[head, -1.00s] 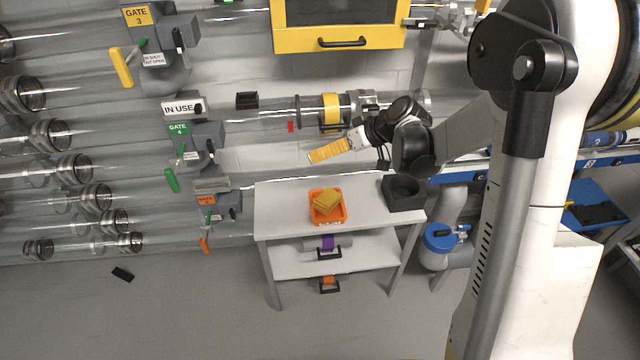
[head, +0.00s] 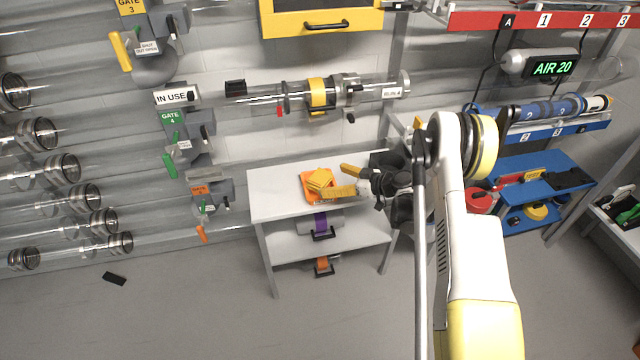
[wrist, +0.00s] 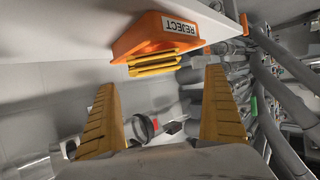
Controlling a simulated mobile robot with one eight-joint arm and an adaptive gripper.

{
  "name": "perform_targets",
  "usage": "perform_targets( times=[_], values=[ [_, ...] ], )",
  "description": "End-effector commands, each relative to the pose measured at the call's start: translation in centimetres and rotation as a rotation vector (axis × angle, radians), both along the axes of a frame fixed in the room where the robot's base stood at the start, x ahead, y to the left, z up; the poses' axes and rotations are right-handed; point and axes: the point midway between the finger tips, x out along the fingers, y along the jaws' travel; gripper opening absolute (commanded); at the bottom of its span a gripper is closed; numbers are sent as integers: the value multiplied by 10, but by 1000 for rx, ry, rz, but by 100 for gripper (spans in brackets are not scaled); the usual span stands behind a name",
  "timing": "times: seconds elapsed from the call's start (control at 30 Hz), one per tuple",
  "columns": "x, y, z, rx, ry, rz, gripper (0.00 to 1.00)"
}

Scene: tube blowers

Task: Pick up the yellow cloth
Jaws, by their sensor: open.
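The yellow cloth (head: 319,179) looks folded and lies in the small orange tray (head: 307,196) on top of the grey-white table. In the wrist view, the cloth (wrist: 155,63) shows as stacked yellow layers at the edge of the orange tray (wrist: 150,35), which is labelled REJECT. My gripper (head: 338,180) is open, with its yellow fingers spread, just right of the cloth. In the wrist view, my gripper (wrist: 160,77) has the cloth ahead, between the lines of its two fingertips. No contact with the cloth is visible, and nothing is between the fingers.
The table top (head: 272,182) is clear left of the tray. A purple-banded item (head: 321,226) sits on the shelf below. A clear tube with a yellow band (head: 317,94) runs along the wall behind. Gate valves (head: 190,130) stand at the left.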

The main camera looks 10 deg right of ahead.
Motion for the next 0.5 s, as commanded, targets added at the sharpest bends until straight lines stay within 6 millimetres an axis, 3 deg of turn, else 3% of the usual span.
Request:
perform_targets(
  times=[0.5],
  values=[
    [44, 37, -23, -1, 0, -1, 100]
  ],
)
